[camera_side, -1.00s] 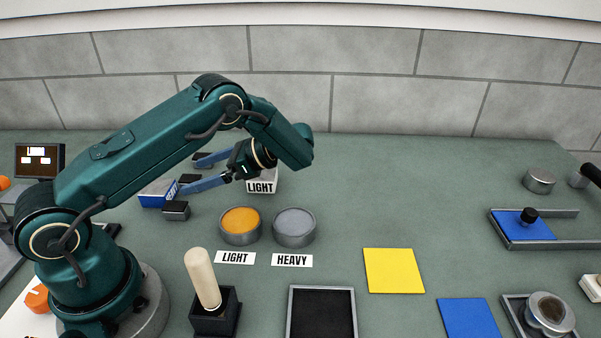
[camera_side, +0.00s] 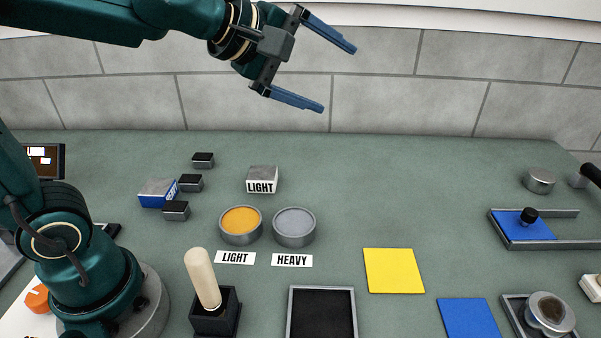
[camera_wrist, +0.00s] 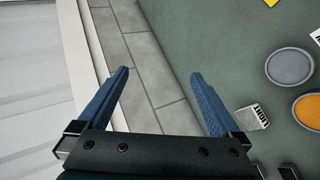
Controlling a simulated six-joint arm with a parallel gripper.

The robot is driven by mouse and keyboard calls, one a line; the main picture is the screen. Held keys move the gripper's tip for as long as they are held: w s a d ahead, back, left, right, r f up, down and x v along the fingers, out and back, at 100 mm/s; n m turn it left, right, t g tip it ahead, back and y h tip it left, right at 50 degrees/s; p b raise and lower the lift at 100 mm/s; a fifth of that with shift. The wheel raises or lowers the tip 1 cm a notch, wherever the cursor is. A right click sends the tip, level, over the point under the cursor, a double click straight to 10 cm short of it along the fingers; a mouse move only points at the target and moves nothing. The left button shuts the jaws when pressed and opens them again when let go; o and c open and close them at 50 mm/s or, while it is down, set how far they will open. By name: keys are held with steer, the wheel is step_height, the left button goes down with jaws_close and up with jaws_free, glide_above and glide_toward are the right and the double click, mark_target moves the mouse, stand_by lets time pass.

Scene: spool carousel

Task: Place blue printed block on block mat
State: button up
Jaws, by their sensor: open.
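The blue printed block (camera_side: 158,193) lies on the left of the table in the side view, with a blue front face, pale lettering and a grey top. A flat yellow mat (camera_side: 393,271) and a flat blue mat (camera_side: 469,318) lie right of centre; neither is labelled, so I cannot tell which is the block mat. Both look bare. My gripper (camera_side: 336,78) is open and empty, high above the back of the table and well apart from the block. In the wrist view its two blue fingers (camera_wrist: 160,73) are spread with nothing between them.
Several small black-topped blocks (camera_side: 190,183) stand by the blue block. A block marked LIGHT (camera_side: 262,180) stands to their right. Orange (camera_side: 240,222) and grey (camera_side: 294,225) round dishes, a wooden-handled tool (camera_side: 203,280) and a black tray (camera_side: 322,318) are in front.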

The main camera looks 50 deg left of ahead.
steer(key=s+a+f+m+g+y, duration=0.1)
steer(key=s+f+m+g, duration=0.2)
steer(key=s+f+m, duration=0.2)
steer(key=s+a+f+m+g, duration=0.1)
steer(key=s+f+m+g, duration=0.2)
steer(key=s+f+m, duration=0.3)
steer(key=s+m, duration=0.4)
steer(key=s, duration=0.4)
steer(key=shift+s+a+y, duration=0.15)
steer(key=shift+y, duration=0.25)
steer(key=shift+m, duration=0.3)
